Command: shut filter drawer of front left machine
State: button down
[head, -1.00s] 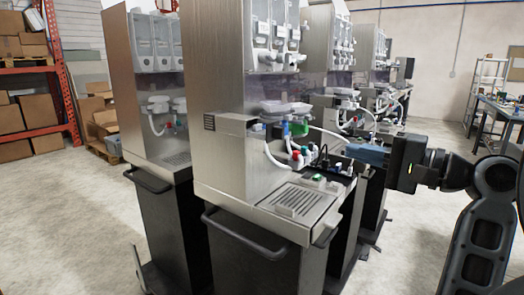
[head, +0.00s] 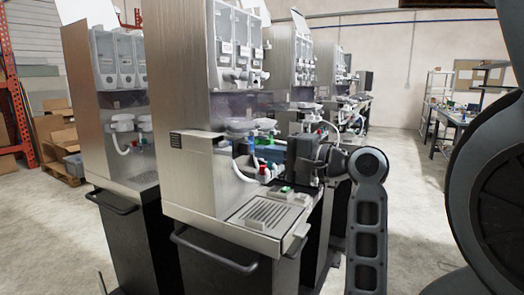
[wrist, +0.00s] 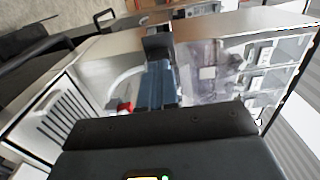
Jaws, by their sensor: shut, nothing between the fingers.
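The nearest dispenser machine (head: 192,165) is a tall steel cabinet with clear canisters on its upper front. Another machine (head: 105,110) stands to its left. My gripper (head: 262,155), with blue fingers, reaches in from the right over the nearest machine's front, level with the zone below the canisters. In the wrist view the shut, empty fingers (wrist: 158,80) point at the steel body, with a dark block at their tips. I cannot tell whether they touch it. The filter drawer cannot be made out clearly; my gripper and wrist cover part of that front.
A slotted drip tray (head: 268,214) sits below my gripper, with red and white knobs (head: 264,170) and a white hose behind it. A bar handle (head: 215,258) sticks out in front. More machines (head: 290,60) stand behind. Open floor lies to the right.

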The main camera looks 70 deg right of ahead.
aim_at(241, 154)
jog(key=shift+w+d, duration=0.2)
jog(key=shift+w, duration=0.45)
jog(key=shift+p+x, duration=1.35)
jog(key=shift+x, duration=1.75)
jog(key=shift+w+r, duration=0.1)
jog(key=shift+s+a, duration=0.1)
jog(key=shift+s, duration=0.35)
jog(key=b+v, duration=0.1)
jog(key=v, duration=0.6)
jog(key=shift+s, duration=0.2)
jog(key=shift+a, duration=0.1)
